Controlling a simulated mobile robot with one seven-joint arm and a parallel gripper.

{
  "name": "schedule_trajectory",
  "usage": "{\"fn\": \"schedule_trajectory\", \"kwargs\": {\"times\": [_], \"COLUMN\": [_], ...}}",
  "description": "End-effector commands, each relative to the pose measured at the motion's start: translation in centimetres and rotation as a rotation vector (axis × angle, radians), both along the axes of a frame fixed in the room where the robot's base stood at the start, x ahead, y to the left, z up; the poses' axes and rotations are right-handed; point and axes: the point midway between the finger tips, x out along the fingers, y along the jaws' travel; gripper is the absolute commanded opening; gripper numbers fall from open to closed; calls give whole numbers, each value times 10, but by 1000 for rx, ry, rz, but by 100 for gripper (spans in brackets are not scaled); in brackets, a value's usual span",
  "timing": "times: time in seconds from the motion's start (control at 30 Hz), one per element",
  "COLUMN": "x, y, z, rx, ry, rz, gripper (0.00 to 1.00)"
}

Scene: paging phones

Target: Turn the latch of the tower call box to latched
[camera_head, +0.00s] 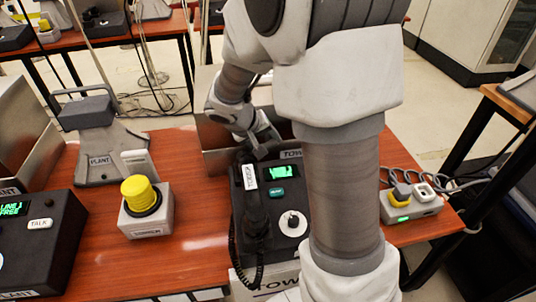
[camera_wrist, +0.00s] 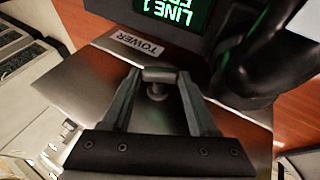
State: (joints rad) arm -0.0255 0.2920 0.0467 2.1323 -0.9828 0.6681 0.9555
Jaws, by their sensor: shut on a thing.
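The tower call box is a metal box (camera_head: 212,140) behind the black tower phone (camera_head: 283,223). In the wrist view its bare metal face (camera_wrist: 85,85) carries a "TOWER" label (camera_wrist: 137,44). The latch (camera_wrist: 158,76) is a small grey bar on a short stem on that face. My gripper (camera_wrist: 156,82) is shut on the latch, one finger at each end of the bar. In the head view my gripper (camera_head: 260,142) is at the box behind the phone, and the latch is hidden there.
A black handset (camera_head: 253,205) with a coiled cord lies on the phone's left side. A yellow button (camera_head: 141,194) and a plant stand (camera_head: 100,145) are at left. Bare red-brown tabletop (camera_head: 195,225) shows between the button and phone.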

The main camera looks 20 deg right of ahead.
Motion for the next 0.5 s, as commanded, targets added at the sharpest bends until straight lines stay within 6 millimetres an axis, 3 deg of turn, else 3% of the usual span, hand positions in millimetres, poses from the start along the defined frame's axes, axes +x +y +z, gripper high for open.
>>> {"fn": "schedule_trajectory", "kwargs": {"times": [0.03, 0.5], "x": [1, 1], "y": [2, 5], "z": [-8, -5], "rx": [-25, -176], "ry": [2, 36], "rz": [3, 2], "gripper": [4, 4]}}
